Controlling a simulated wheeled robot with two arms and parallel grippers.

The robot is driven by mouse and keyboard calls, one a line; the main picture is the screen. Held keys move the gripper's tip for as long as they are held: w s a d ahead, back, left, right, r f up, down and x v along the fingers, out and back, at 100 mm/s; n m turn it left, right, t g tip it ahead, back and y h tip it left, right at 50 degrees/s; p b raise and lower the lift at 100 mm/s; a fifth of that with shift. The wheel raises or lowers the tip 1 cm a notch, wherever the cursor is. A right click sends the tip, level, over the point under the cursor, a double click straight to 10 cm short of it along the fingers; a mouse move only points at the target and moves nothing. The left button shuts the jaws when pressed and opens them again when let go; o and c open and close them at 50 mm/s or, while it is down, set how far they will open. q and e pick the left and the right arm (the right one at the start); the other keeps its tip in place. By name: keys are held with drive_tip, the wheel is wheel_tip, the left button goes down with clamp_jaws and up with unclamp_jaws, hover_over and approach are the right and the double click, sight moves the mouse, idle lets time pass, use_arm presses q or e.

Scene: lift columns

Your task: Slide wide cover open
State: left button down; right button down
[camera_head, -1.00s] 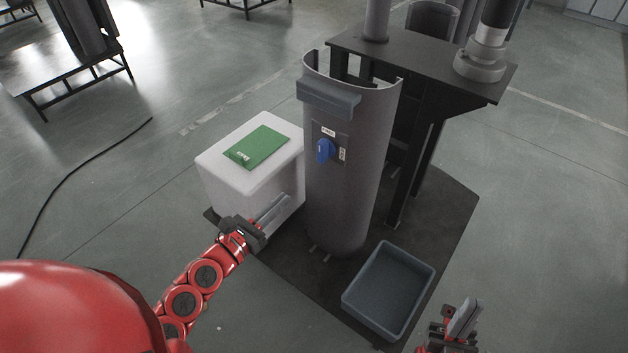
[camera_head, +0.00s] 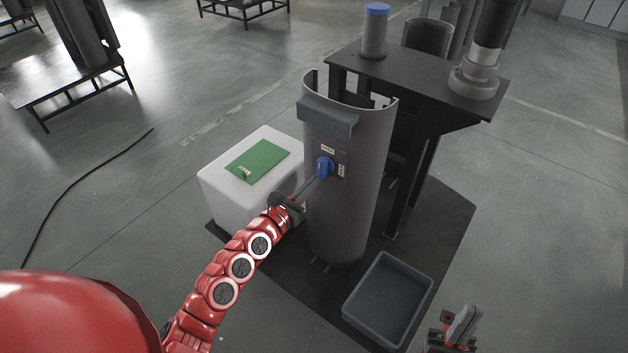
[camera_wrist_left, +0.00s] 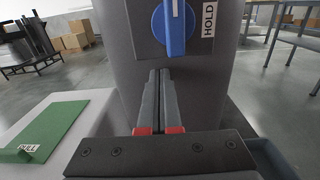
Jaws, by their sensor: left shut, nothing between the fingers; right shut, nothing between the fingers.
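The wide cover (camera_head: 345,215) is a tall grey curved shell with a thick grey ledge handle (camera_head: 327,115) near its top. A blue knob (camera_head: 324,166) sits on a plate on its front; in the left wrist view the knob (camera_wrist_left: 174,25) points down beside a "HOLD" label. My left gripper (camera_head: 318,184) is shut and empty, its fingertips just below the knob; in the left wrist view a small gap shows between knob and fingers, contact cannot be told. My right gripper (camera_head: 464,322) is shut and empty at the lower right, away from the cover.
A white box (camera_head: 222,195) with a green "PULL" panel (camera_head: 258,160) stands left of the cover. A grey open bin (camera_head: 425,300) lies on the dark mat in front. A black table (camera_head: 415,75) with cylinders stands behind.

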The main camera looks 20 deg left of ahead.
use_arm(q)
drive_tip(key=shift+w+d, duration=0.2)
drive_tip(key=shift+w, duration=0.15)
drive_tip(key=shift+w+d, duration=0.2)
drive_tip(key=shift+w, duration=0.45)
